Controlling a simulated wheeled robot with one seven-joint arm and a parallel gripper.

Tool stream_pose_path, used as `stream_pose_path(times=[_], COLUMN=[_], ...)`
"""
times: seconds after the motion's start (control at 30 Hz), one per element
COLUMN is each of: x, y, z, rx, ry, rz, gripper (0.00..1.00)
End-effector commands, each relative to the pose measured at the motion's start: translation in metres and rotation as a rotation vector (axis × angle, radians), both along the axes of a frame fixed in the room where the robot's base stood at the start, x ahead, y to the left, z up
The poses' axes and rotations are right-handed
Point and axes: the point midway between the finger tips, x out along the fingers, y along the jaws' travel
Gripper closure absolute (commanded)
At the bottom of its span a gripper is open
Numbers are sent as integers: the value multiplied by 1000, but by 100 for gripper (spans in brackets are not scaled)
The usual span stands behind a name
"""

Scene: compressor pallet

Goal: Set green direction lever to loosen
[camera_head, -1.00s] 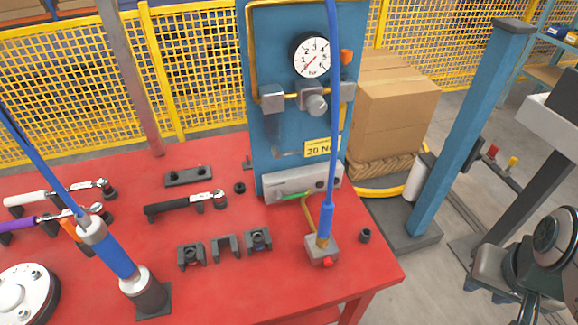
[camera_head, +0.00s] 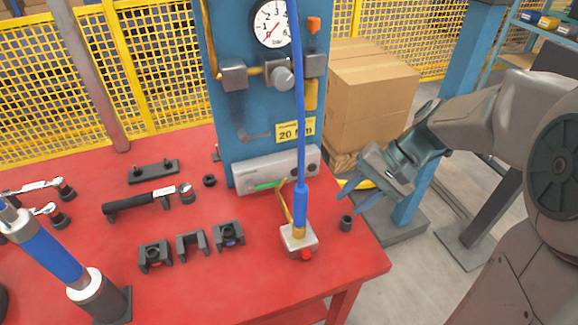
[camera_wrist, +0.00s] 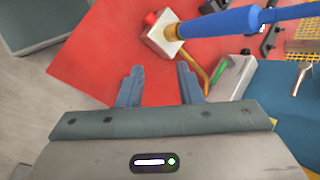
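A small green lever (camera_head: 266,186) sits at the lower front of a long grey box (camera_head: 292,166) at the foot of the blue panel. In the wrist view the green lever (camera_wrist: 222,67) sticks out beside the grey box (camera_wrist: 233,78). I cannot tell its exact setting. My gripper (camera_head: 355,199) is open and empty, to the right of the box and apart from the lever. In the wrist view both fingers of my gripper (camera_wrist: 160,84) stand apart over the red table, with nothing between them.
A blue hanging tool (camera_head: 300,207) stands upright in a pale block (camera_head: 299,239) with a red knob, close to my gripper. A cardboard box (camera_head: 370,95) stands behind.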

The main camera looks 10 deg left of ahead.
Motion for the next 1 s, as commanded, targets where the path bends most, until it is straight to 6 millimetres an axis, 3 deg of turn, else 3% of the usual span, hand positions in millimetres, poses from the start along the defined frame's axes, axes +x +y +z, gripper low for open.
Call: stream_pose_path(times=[0.03,0.2,0.5,0.77,1.0], x=[14,59,123,134,123], y=[8,32,49,59,101], z=[-18,-45,-77,-82,-91], rx=[63,299,623,693,691], ry=[41,146,233,242,245], rz=[-12,-54,-121,-134,-132], gripper=[68,68,68,68,68])
